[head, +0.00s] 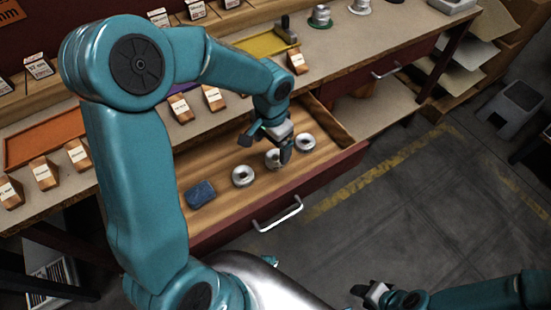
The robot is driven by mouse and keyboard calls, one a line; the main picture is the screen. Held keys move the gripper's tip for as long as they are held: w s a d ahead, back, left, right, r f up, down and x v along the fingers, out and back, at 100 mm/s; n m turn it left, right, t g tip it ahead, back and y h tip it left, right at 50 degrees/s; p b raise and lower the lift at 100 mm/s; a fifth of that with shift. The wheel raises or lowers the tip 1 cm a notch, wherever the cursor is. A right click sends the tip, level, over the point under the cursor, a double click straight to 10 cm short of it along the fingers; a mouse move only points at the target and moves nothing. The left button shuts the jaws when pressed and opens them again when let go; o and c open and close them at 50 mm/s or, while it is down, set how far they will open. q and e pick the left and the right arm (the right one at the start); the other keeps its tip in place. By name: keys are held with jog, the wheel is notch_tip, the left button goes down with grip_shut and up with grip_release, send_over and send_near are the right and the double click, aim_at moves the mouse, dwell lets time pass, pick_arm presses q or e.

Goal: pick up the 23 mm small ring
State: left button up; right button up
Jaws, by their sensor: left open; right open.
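Three silvery rings lie in a row in the open wooden drawer (222,212): a left ring (242,177), a middle ring (273,162) and a right ring (305,143). I cannot read sizes on them, so I cannot tell which one is 23 mm. My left gripper (268,147) is open and points down over the middle ring, covering part of it. I cannot tell whether the fingers touch it. My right gripper (369,293) is open and empty, low over the floor, away from the drawer.
A dark blue block (201,194) lies left of the rings in the drawer. The drawer has a metal handle (277,214). Wooden blocks with labels, an orange tray (45,138) and a yellow tray (262,45) stand on the bench above.

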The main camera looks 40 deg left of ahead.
aim_at(275, 157)
pick_arm(q)
jog(key=f, duration=0.5)
jog(key=shift+w+d+b, duration=0.2)
jog(key=shift+w+b, duration=0.2)
jog(key=shift+f, duration=0.2)
jog(key=c, duration=1.2)
jog(key=shift+r, duration=0.15)
